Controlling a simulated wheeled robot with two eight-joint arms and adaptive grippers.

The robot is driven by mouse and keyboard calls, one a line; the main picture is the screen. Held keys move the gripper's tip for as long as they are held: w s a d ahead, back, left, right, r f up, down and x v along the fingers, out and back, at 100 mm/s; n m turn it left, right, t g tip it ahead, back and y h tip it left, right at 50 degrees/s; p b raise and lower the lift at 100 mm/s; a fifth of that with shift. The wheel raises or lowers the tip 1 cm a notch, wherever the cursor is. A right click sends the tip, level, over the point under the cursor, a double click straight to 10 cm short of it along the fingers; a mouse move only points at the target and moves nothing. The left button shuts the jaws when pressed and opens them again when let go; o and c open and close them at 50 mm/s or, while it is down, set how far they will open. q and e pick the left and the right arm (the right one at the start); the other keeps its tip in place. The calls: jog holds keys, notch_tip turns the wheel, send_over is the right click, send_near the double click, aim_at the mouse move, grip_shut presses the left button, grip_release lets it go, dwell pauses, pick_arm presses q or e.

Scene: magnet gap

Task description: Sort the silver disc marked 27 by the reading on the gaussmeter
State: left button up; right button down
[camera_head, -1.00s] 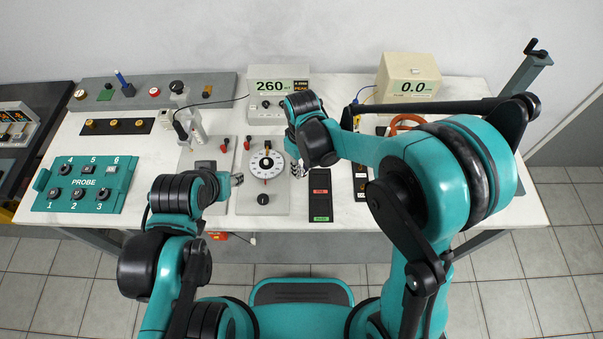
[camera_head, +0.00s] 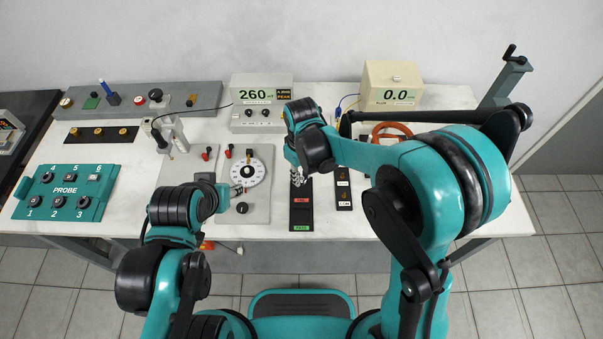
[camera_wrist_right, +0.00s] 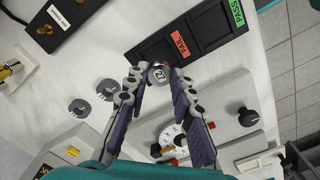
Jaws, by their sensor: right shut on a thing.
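The silver disc marked 27 (camera_wrist_right: 158,74) is pinched between the fingertips of my right gripper (camera_wrist_right: 157,78), which is shut on it. In the head view this gripper (camera_head: 298,180) is over the upper end of the black tray (camera_head: 301,212). The tray has a red FAIL label (camera_wrist_right: 180,44) and a green PASS label (camera_wrist_right: 237,13). The gaussmeter (camera_head: 262,95) reads 260 mT, with a lit PEAK label. My left gripper (camera_head: 240,190) is by the dial plate; its fingers are too small to judge.
A dial (camera_head: 244,172) and black knob sit on a grey plate left of the tray. Two grey round pieces (camera_wrist_right: 78,107) lie on the table near the right gripper. A cream box (camera_head: 391,85) reads 0.0. A teal PROBE box (camera_head: 66,191) stands at left.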

aim_at(302, 189)
jog(key=shift+f+b, duration=1.75)
jog(key=shift+f, duration=0.65)
jog(key=shift+f, duration=0.15)
jog(key=c, duration=1.2)
grip_release()
jog(key=c, duration=0.5)
jog(key=shift+r+p, duration=1.55)
jog(key=shift+r, duration=0.75)
